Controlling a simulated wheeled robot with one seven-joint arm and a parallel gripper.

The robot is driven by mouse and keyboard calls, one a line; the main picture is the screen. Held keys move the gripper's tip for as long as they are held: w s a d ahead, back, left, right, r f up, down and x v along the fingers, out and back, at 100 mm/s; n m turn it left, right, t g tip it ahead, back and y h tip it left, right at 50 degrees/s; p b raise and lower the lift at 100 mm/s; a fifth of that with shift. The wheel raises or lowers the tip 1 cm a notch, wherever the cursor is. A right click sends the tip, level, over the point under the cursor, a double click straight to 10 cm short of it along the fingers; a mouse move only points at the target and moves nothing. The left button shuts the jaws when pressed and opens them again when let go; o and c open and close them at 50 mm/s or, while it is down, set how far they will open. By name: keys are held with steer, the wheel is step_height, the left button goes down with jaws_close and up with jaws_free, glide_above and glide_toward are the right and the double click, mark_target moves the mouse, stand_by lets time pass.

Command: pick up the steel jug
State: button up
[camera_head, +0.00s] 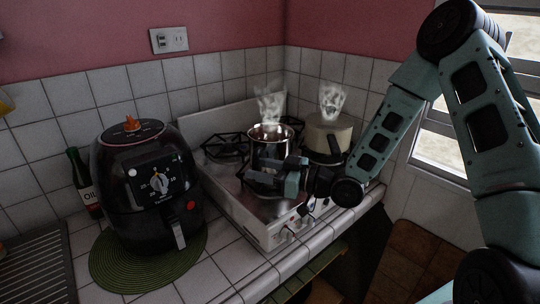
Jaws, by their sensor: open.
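My gripper (262,172) is open and reaches in from the right at the level of the jug's lower half. Its fingers overlap the near side of the jug in the picture. I cannot tell whether they touch the jug or lie around it. The gripper hides the lower part of the jug, and no handle can be made out.
A steaming cream pot (329,132) stands on the stove (240,212) just right of the jug, close to my arm. A black air fryer (148,185) sits on a green round mat (105,266) at left. A dark oil bottle (84,186) stands behind it.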

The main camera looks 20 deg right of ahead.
steer(key=p+x, duration=0.1)
steer(key=x, duration=0.2)
steer(key=shift+w+a, duration=0.1)
steer(key=shift+a, duration=0.1)
jaws_close()
steer(key=shift+r, duration=0.25)
stand_by(1.0)
